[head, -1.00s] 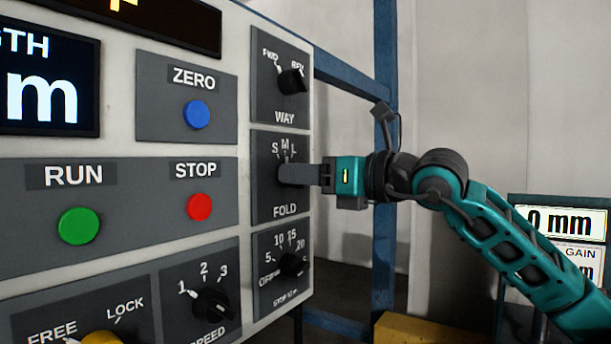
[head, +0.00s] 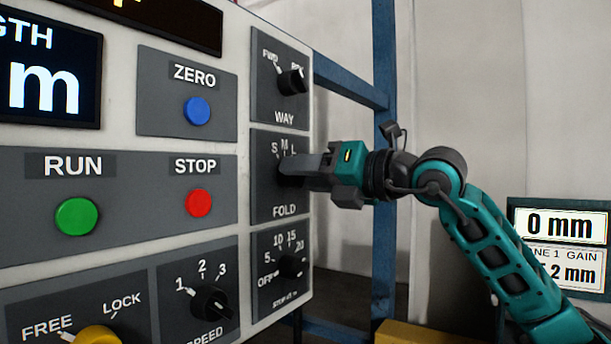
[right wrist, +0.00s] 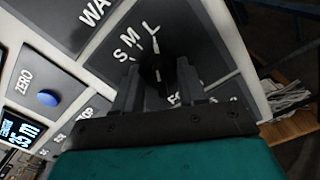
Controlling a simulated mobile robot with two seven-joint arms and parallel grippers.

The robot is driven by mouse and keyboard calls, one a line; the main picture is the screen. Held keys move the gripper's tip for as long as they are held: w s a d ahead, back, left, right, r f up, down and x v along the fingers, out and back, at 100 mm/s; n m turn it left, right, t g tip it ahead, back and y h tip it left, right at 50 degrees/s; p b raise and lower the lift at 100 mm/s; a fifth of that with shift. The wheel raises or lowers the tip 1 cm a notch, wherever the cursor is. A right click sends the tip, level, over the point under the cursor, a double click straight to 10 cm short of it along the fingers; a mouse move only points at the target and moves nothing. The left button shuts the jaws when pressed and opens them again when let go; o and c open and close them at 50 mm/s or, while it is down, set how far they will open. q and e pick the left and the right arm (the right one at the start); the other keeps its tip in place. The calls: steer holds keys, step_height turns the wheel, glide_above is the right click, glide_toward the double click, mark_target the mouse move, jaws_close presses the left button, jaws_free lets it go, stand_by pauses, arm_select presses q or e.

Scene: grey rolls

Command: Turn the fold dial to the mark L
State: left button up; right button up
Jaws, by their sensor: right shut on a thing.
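The fold dial (head: 283,168) is a small black knob on a dark grey plate (head: 265,200) marked S, M, L, on the white control panel. My right gripper (head: 297,170) is shut on it from the right, and its fingers hide most of the knob in the head view. The right wrist view shows the black dial (right wrist: 156,66) between the two fingers (right wrist: 159,84). A white line stands near the mark L (right wrist: 149,28) there, but I cannot tell surely which mark the knob's pointer meets. My left gripper is not in view.
The way dial (head: 292,82) is just above and the stop dial (head: 291,266) just below. The red STOP button (head: 199,203) and blue ZERO button (head: 196,111) are to the left. A blue frame post (head: 384,240) stands behind my right arm.

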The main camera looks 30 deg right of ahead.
stand_by(0.3)
steer(key=o, duration=1)
steer(key=shift+o, duration=0.2)
arm_select(q)
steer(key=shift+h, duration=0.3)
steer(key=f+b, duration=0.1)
steer(key=b, duration=0.1)
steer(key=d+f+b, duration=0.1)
steer(key=b, duration=0.1)
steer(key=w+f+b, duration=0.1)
steer(key=b, duration=0.1)
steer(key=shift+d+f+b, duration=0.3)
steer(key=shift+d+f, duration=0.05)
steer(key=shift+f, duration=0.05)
arm_select(e)
steer(key=v, duration=1.3)
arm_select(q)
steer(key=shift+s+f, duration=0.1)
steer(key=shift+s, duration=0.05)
